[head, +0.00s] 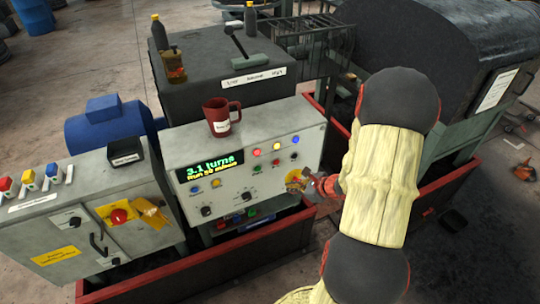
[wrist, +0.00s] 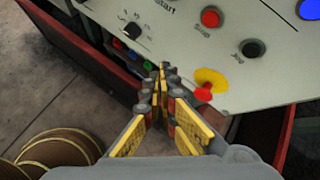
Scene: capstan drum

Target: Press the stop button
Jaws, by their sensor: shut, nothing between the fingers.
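The stop button is a small round red button (wrist: 210,17) with the label "Stop" under it, at the top of the wrist view. In the head view it is the red button (head: 276,161) on the grey control panel (head: 180,150), left of the dark jog button (head: 294,156). My gripper (wrist: 162,68) is shut and empty, its tips below and left of the button in the wrist view, apart from it. In the head view my gripper (head: 308,174) is by the panel's lower right corner, partly covering a yellow-and-red emergency stop (head: 293,181).
A dark red mug (head: 221,117) stands on top of the panel. The panel's display (head: 215,165) reads "3.1 turns". A knob (wrist: 132,30) and the jog button (wrist: 253,48) flank the stop button. A red-rimmed tray (head: 200,270) runs below.

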